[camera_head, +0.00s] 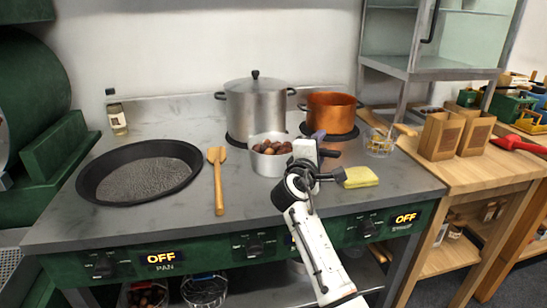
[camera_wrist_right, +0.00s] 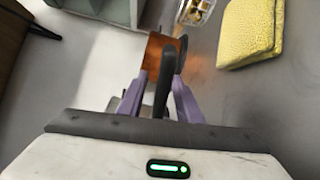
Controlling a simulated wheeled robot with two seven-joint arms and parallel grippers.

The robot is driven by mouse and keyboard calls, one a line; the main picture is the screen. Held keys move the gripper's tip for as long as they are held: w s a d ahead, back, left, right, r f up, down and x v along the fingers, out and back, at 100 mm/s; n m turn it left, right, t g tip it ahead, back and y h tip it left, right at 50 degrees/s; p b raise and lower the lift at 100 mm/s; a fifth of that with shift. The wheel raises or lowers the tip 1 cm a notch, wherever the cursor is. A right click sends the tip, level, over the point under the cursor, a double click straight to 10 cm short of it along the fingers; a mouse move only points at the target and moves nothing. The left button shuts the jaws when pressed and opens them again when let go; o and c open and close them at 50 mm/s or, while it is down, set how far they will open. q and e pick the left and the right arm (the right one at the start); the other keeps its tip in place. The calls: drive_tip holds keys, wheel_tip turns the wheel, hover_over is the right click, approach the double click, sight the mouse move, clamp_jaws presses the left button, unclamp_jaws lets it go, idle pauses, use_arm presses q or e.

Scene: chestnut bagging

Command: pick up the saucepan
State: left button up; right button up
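The saucepan (camera_head: 266,163) is a small silver pan filled with brown chestnuts. It stands on the grey counter in front of the large pot. My right gripper (camera_head: 318,145) is just right of it, at its dark handle. In the right wrist view the black handle (camera_wrist_right: 162,90) lies between the two purple fingers (camera_wrist_right: 160,85). The fingers stand open around it; a gap shows on the left side, and the handle is close to the right finger. My left gripper is not in view.
A lidded steel pot (camera_head: 255,108) and a copper pot (camera_head: 331,112) stand behind. A wooden spatula (camera_head: 218,185) and a black pan (camera_head: 90,180) lie left.

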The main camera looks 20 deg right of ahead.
drive_tip(key=shift+w+d, duration=0.1)
clamp_jaws()
drive_tip(key=shift+r, duration=0.2)
